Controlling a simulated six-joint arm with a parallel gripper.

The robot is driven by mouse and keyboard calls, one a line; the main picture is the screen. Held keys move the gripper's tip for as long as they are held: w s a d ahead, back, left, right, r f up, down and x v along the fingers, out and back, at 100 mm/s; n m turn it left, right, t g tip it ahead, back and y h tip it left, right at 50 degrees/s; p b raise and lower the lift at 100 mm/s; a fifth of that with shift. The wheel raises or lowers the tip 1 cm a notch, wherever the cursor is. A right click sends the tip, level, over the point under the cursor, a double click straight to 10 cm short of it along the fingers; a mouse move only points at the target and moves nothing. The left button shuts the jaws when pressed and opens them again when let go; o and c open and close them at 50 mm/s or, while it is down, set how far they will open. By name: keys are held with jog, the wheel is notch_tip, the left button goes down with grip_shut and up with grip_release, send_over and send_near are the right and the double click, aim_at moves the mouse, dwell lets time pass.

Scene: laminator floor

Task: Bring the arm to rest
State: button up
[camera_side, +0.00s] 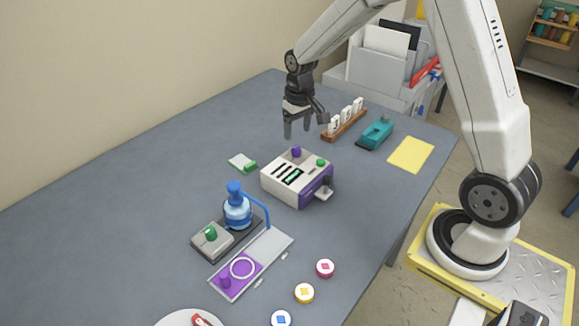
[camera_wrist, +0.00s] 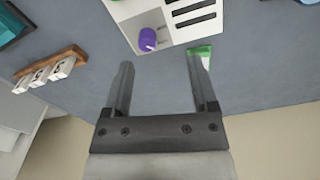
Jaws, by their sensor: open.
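My gripper (camera_side: 298,130) hangs over the far part of the grey table (camera_side: 120,225), pointing down, open, with nothing between its fingers. In the wrist view its two fingers (camera_wrist: 158,85) stand apart with bare table between them. A white and purple machine (camera_side: 272,186) with a purple knob, a green button and dark slots stands in front of the gripper in the side view. The machine also shows at the top of the wrist view (camera_wrist: 127,14), with its purple knob (camera_wrist: 148,38) beyond the fingertips. The gripper looks apart from it.
A wooden rack (camera_side: 346,126) with white number tags, a teal device (camera_side: 375,134) and a yellow sheet (camera_side: 411,155) lie right of the gripper. The table's left is clear.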

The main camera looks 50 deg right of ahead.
jog(key=s+a+n+t, duration=0.1)
jog(key=s+a, duration=0.3)
jog(key=s, duration=0.4)
jog(key=s+a+n+t, duration=0.1)
jog(key=s+a, duration=0.4)
jog(key=s, duration=0.2)
jog(key=shift+s+a+r, duration=0.25)
jog(key=shift+s+r, duration=0.1)
jog(key=shift+r, duration=0.1)
